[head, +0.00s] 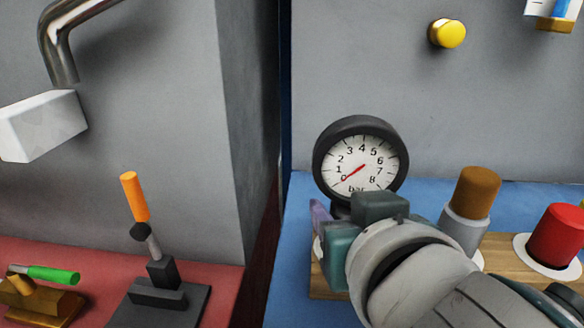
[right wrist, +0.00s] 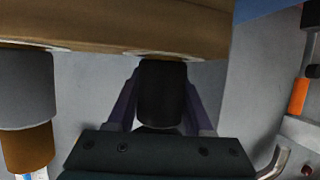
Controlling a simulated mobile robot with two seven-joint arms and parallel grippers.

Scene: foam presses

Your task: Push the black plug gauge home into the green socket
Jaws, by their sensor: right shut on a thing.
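The black plug gauge (right wrist: 162,95) shows in the right wrist view, between the two purple fingers of my right gripper (right wrist: 160,108), which is shut on it. Its far end meets or nearly meets a pale ring at the wooden block (right wrist: 120,30); I cannot tell how deep it sits. In the head view my right gripper (head: 322,228) is at the block's left end, and its wrist hides the plug. I cannot make out any green on the socket. My left gripper is not in view.
On the block stand a brown-topped grey plug (head: 473,195) and a red plug (head: 557,235) in a white ring. A round dial gauge (head: 361,156) stands just behind my gripper. An orange-handled lever (head: 135,197) and a green-handled one (head: 52,274) stand on the red surface (head: 95,258).

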